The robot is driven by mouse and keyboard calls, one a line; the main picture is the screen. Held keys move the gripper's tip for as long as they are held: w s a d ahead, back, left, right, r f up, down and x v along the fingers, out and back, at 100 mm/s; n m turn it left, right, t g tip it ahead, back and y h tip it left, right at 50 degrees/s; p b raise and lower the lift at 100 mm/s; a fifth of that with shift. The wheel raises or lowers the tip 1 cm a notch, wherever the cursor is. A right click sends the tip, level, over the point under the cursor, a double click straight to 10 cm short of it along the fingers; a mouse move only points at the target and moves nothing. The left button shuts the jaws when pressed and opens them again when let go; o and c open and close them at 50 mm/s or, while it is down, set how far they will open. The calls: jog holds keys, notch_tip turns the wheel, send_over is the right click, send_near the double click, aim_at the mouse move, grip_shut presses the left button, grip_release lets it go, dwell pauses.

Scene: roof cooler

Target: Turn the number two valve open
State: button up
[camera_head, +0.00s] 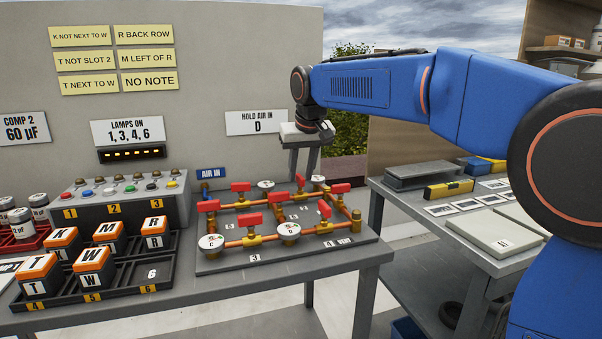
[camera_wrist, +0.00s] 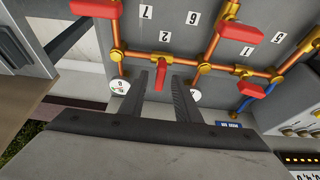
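The number two valve has a red handle (camera_wrist: 160,76) on the copper pipe beside the label "2" (camera_wrist: 165,37). This handle lies crosswise to its pipe. In the head view the handle (camera_head: 300,181) is in the back row of the valve board (camera_head: 215,266), between two gauges. My gripper (camera_head: 303,172) points down over it. In the wrist view my gripper (camera_wrist: 161,74) is open, with a finger on each side of the handle and gaps showing; I cannot tell whether either touches.
Other red handles stand close by, such as one near "6" (camera_wrist: 237,35) and one near "7" (camera_wrist: 95,8). A gauge (camera_wrist: 195,98) sits near the right finger. The wall (camera_head: 230,80) rises behind the board. A second table (camera_head: 420,215) stands at the right.

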jog(key=shift+f, duration=0.2)
grip_shut()
